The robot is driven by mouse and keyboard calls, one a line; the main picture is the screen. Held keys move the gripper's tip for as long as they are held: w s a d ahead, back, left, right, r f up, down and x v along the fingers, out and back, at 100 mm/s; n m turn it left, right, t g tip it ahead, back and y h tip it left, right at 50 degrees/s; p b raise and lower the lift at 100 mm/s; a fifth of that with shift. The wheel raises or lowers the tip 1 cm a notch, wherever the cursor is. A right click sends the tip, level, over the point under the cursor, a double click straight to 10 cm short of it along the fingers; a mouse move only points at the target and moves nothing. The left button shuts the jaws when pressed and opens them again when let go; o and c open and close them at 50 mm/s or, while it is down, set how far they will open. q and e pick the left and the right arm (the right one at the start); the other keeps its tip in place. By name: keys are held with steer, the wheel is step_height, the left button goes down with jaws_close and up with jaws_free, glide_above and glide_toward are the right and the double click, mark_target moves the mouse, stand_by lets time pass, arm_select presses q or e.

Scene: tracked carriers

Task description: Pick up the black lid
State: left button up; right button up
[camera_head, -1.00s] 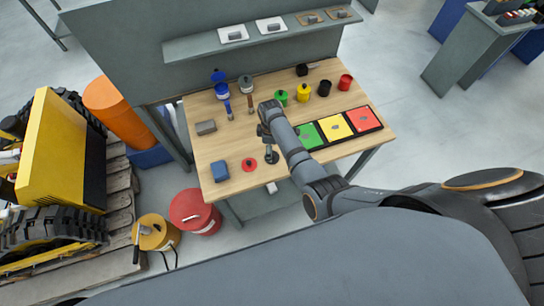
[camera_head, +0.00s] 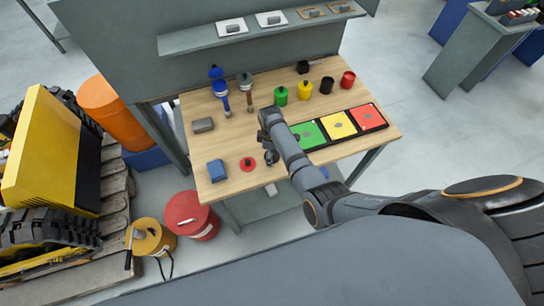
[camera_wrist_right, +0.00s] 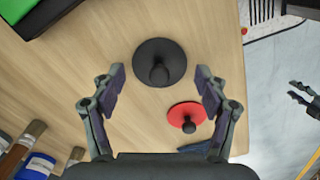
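The black lid (camera_wrist_right: 149,49) is a flat dark disc with an upright knob, lying on the wooden table in the right wrist view. My right gripper (camera_wrist_right: 160,84) is open, its two fingers spread to either side of the knob's line, with nothing between them. In the head view the right gripper (camera_head: 271,157) points down at the table's front part and largely covers the black lid. A gripper (camera_wrist_right: 300,91) at the right edge of the wrist view, seemingly my left, has its fingers apart over the floor. It does not show in the head view.
A red lid (camera_wrist_right: 187,114) lies close to the black one. A blue block (camera_head: 217,170) and grey block (camera_head: 203,125) are on the table's left. A tray of green, yellow and red squares (camera_head: 338,125) lies right of my arm. Several cups stand behind.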

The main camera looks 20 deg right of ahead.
steer(key=shift+s+f, duration=0.1)
jaws_close()
stand_by(0.3)
